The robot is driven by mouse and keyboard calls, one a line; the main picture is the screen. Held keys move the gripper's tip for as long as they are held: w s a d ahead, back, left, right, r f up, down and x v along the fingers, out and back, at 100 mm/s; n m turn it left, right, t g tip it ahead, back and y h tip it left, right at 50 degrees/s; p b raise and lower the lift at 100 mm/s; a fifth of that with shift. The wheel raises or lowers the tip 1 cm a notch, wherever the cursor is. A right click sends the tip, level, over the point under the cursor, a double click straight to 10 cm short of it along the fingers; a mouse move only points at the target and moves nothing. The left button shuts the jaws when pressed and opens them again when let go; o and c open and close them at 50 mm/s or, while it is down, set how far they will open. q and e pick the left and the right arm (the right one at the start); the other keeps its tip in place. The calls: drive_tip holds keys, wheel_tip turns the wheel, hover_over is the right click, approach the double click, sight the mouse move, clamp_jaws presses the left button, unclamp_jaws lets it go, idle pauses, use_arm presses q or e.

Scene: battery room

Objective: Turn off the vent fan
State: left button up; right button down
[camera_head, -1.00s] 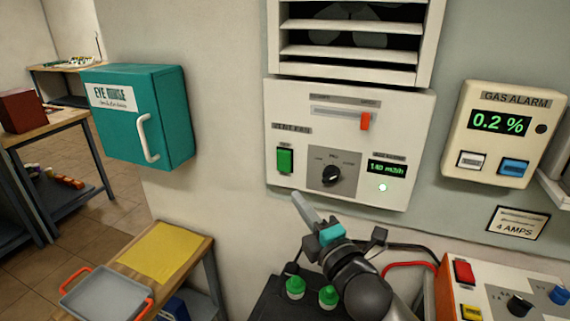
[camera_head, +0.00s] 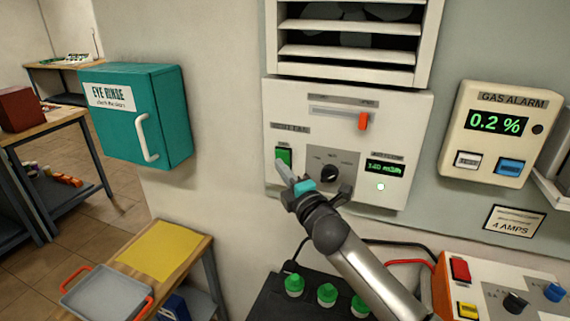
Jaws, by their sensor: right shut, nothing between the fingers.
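The vent fan panel (camera_head: 412,107) is a white box on the wall under a louvred vent (camera_head: 347,51). It has a green rocker switch (camera_head: 284,155) at left, a black knob (camera_head: 329,171) in the middle, a red-orange slider (camera_head: 363,121) above and a green-lit display (camera_head: 386,168) at right. A small lamp (camera_head: 381,187) glows pale green. My right gripper (camera_head: 281,166) is shut and empty, with its tip at the lower part of the green switch, which it partly covers. I cannot tell whether it touches. My left gripper is not in view.
A gas alarm (camera_head: 496,150) reading 0.2 % hangs at right. A teal eye rinse cabinet (camera_head: 160,100) hangs at left. Below are a battery with green caps (camera_head: 327,293), a control box (camera_head: 484,292) and a table with a yellow mat (camera_head: 163,250) and grey tray (camera_head: 106,292).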

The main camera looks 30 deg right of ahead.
drive_tip(key=shift+w+d+r, duration=0.1)
drive_tip(key=shift+w+d, duration=0.45)
drive_tip(key=shift+d, duration=0.1)
drive_tip(key=shift+w+d+r+p, duration=0.2)
drive_tip(key=shift+r+p, duration=0.1)
drive_tip(key=shift+p, duration=0.75)
drive_tip(key=shift+f, duration=0.2)
